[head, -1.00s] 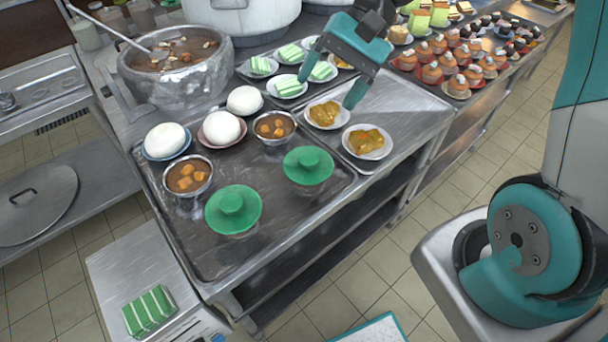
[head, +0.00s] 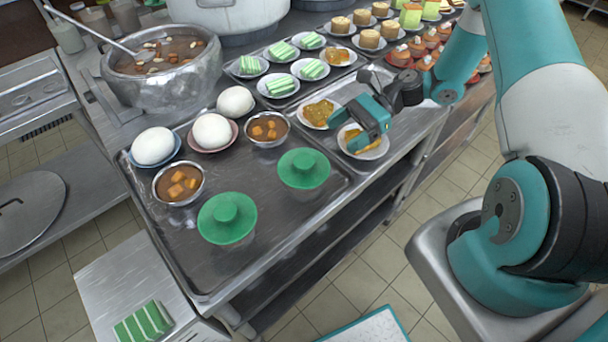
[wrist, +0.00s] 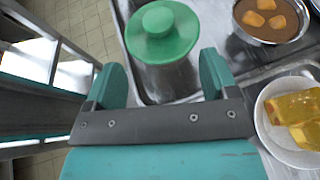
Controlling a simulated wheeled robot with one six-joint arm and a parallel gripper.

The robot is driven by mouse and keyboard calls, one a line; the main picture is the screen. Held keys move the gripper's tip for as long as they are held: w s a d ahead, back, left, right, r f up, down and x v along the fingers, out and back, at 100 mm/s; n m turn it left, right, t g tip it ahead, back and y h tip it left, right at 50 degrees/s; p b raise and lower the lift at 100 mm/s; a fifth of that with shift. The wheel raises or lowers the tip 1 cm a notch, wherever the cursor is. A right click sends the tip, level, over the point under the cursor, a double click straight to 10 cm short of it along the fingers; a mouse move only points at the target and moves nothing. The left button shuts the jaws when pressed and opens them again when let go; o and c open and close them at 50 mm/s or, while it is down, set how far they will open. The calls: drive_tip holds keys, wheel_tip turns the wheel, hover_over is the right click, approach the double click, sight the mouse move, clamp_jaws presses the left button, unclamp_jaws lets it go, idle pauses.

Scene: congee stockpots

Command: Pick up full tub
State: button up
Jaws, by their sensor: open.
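Two lidded tubs stand on the steel tray: one with a green lid (head: 303,168) near the tray's right edge, one with a green lid (head: 227,217) nearer the front. I cannot tell from the lids which is full. My gripper (head: 347,132) is open and empty beside the plated yellow cakes, right of the right-hand tub and apart from it. In the wrist view, that tub's green lid (wrist: 162,32) and greyish see-through body (wrist: 172,82) show ahead, between the spread fingers (wrist: 163,76). The body looks pale, and its contents are unclear.
Dessert bowls with orange cubes (head: 179,184) (head: 267,129) and white buns (head: 212,131) stand behind the tubs. Plates of yellow cake (head: 363,142) lie close by my gripper. A large soup pot (head: 165,68) stands at the back left. The tray's front right is bare.

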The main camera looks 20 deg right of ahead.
sight(308, 159)
drive_tip(key=p+x, duration=0.3)
drive_tip(key=x, duration=0.6)
drive_tip(key=shift+s+r, duration=0.15)
drive_tip(key=shift+a+f+p, duration=0.25)
drive_tip(key=shift+a+p, duration=0.05)
drive_tip(key=shift+a, duration=0.15)
drive_tip(key=shift+f, duration=0.15)
clamp_jaws()
